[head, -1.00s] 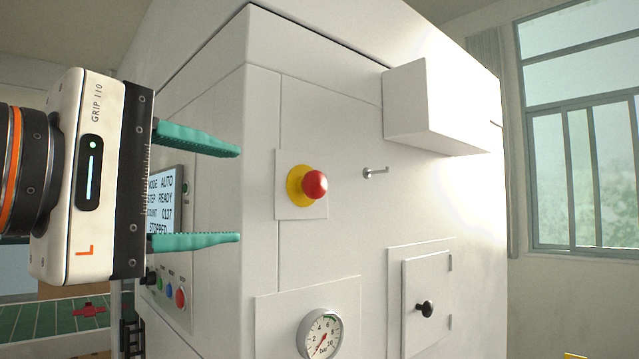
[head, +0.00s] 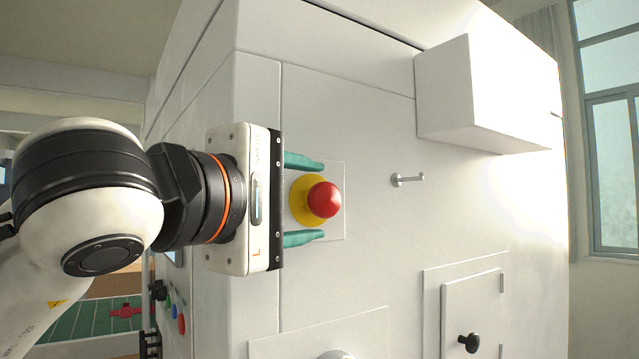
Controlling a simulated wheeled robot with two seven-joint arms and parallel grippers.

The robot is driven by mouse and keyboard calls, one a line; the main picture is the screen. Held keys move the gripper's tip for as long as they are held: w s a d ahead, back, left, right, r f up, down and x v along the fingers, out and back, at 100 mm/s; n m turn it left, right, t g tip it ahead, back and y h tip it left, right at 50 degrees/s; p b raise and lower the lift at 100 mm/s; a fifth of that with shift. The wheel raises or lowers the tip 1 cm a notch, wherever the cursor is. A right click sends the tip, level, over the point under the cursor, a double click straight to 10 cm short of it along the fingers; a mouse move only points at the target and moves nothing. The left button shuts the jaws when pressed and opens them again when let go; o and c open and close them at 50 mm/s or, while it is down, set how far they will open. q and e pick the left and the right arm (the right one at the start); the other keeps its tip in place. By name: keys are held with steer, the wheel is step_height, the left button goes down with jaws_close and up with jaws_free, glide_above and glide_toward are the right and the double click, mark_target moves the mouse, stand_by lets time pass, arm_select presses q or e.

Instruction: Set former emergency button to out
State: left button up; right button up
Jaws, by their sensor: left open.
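The emergency button has a red mushroom head (head: 324,199) on a yellow collar (head: 299,200), mounted on a pale square plate (head: 336,229) on the white machine's panel. My left gripper (head: 322,201) is open. Its teal fingers lie one above and one below the button, with the red head between the fingertips; I see a gap between each finger and the head. I cannot tell how far the fingers are from the panel. My right gripper is not in view.
A small hook (head: 408,180) sticks out right of the button. A white box (head: 470,95) juts out at upper right, and a small door with a black knob (head: 468,342) is at lower right. Coloured buttons (head: 178,310) are on the left side face.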

mark_target(318, 210)
arm_select(q)
steer(key=x, duration=0.2)
steer(key=shift+w+d+p, duration=0.1)
steer(key=shift+w+p, duration=0.2)
steer(key=shift+p, duration=0.1)
steer(key=shift+w+d, duration=0.1)
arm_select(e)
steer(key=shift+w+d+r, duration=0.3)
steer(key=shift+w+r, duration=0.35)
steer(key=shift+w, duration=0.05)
arm_select(q)
steer(key=shift+c, duration=0.3)
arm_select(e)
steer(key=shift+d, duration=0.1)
